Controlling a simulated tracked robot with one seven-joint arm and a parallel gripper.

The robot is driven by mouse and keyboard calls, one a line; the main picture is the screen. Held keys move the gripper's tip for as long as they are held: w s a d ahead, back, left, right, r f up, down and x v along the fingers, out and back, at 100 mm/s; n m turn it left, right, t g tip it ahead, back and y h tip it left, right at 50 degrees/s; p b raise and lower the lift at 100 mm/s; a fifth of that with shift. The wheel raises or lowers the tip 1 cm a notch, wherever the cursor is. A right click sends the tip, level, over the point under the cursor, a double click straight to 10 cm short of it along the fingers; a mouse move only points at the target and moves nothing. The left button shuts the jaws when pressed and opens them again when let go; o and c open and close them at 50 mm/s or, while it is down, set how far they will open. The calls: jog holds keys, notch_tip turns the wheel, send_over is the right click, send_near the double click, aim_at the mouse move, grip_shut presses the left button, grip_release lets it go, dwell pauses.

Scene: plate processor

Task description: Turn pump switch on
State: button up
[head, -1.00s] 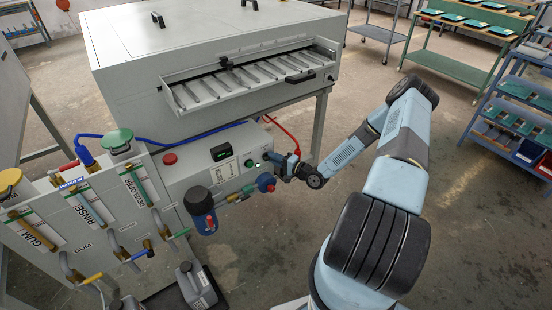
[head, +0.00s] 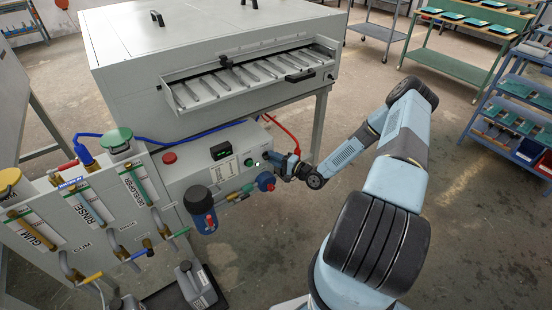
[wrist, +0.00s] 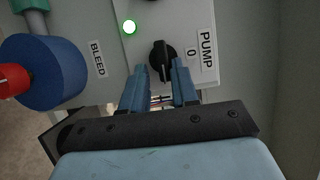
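The pump switch (wrist: 163,60) is a black rotary knob on a light panel, beside the label "PUMP" with a "0". Its grip bar runs roughly up and down in the wrist view. My gripper (wrist: 160,76) is open, with its two blue fingers either side of the knob's lower end. I cannot tell whether the fingers touch it. In the head view my gripper (head: 279,162) is at the right end of the control box (head: 205,170), and the switch is hidden behind it.
A lit green lamp (wrist: 129,27) sits beside the switch. A blue round fitting (wrist: 45,72) is close on the left, by the "BLEED" label. A blue filter housing (head: 200,208) stands left of my gripper.

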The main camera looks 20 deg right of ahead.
jog(key=shift+w+a+r, duration=0.15)
jog(key=shift+a+r, duration=0.15)
jog(key=shift+r, duration=0.05)
jog(key=v, duration=1.4)
jog(key=shift+d+f, duration=0.25)
jog(key=shift+f, duration=0.1)
